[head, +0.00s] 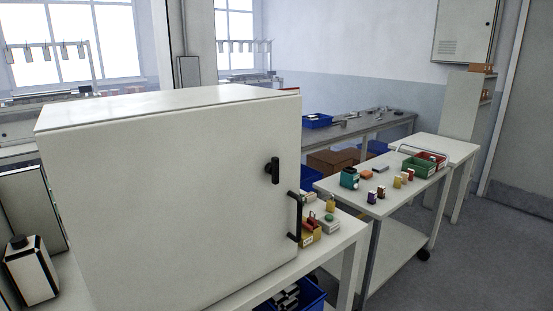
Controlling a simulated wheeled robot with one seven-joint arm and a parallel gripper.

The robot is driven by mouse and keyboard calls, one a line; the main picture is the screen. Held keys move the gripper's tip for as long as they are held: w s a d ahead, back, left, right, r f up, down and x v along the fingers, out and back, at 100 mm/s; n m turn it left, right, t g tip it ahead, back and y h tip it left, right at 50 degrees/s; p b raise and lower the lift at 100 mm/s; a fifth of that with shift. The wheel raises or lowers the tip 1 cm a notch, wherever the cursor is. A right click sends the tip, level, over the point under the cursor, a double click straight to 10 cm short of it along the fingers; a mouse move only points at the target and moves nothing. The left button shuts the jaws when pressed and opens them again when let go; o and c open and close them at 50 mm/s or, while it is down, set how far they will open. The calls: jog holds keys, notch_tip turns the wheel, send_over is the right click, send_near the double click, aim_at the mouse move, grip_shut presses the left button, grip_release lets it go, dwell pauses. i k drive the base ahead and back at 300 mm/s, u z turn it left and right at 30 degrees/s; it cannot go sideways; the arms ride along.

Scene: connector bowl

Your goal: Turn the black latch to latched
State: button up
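The black latch (273,170) is a small dark handle near the right edge of the large white cabinet's door (170,200). Its grip hangs roughly upright, with a short stub to the left at mid-height. A black bar handle (295,216) is mounted below it, at the door's right edge. The door looks closed against the cabinet body. My gripper is not in view.
The cabinet stands on a white table (345,238) with small coloured items beside it. A white cart (385,205) with small blocks and bins stands to the right. A dark-capped white container (32,270) is at lower left. Grey floor (480,260) is clear at right.

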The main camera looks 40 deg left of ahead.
aim_at(272, 168)
jog(key=u, duration=1)
jog(key=i, duration=0.95)
jog(key=u, duration=0.95)
